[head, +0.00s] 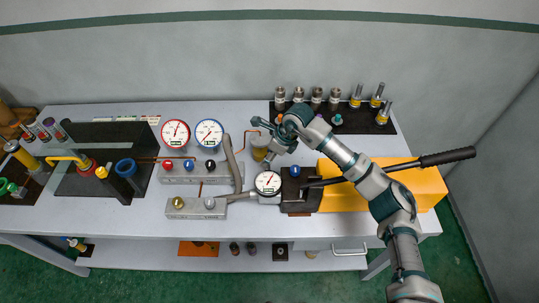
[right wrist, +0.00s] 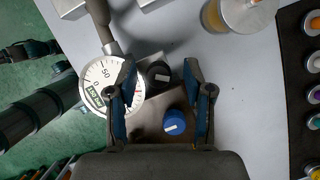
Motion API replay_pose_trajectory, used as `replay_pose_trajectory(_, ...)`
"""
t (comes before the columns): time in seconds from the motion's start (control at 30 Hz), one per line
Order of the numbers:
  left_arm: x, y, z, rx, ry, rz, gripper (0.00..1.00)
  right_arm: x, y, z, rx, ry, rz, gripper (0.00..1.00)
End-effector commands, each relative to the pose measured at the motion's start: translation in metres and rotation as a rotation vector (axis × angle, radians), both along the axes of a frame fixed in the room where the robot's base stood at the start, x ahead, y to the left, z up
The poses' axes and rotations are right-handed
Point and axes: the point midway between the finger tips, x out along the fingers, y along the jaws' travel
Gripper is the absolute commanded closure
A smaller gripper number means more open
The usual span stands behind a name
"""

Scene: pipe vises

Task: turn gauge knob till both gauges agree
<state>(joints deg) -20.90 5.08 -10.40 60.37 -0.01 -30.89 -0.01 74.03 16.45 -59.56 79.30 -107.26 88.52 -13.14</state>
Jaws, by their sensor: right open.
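A red-rimmed gauge (head: 175,134) and a blue-rimmed gauge (head: 209,134) stand side by side at the back of the bench. Their readings are too small to tell. On the grey block (head: 178,178) below them are a red knob (head: 167,166), a blue knob (head: 188,166) and a black knob (head: 210,164). My right gripper (head: 264,138) is open and empty, right of the gauges and near the amber cup (head: 260,152). In the right wrist view, a black knob (right wrist: 158,75) and the pump's blue knob (right wrist: 174,122) show between its fingers. My left gripper is out of view.
A white-faced gauge (head: 268,183) stands beside the dark pump, which has a long black lever (head: 446,157) over a yellow tank (head: 345,198). A lower block (head: 195,212) carries gold and silver knobs. Several fittings stand on a dark mat (head: 352,124) at the back right.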

Motion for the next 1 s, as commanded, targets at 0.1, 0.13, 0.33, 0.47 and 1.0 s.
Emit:
replay_pose_trajectory(0.1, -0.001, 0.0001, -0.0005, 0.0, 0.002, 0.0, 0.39, 0.0, 0.0, 0.0001, 0.0, 0.0, 0.0, 0.51)
replay_pose_trajectory(0.13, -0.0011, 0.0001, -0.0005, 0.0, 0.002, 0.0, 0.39, 0.0, 0.0, 0.0001, 0.0, 0.0, 0.0, 0.59)
replay_pose_trajectory(0.33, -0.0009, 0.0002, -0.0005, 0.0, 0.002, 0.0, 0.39, 0.0, -0.0003, 0.0001, 0.0, 0.001, 0.0, 1.0)
replay_pose_trajectory(0.47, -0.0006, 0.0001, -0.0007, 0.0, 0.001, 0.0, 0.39, -0.0001, -0.001, 0.0, 0.0, 0.0, -0.012, 1.0)
replay_pose_trajectory(1.0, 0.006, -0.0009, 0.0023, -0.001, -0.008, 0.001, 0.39, -0.0003, -0.0024, -0.0006, -0.003, 0.002, -0.093, 0.49)
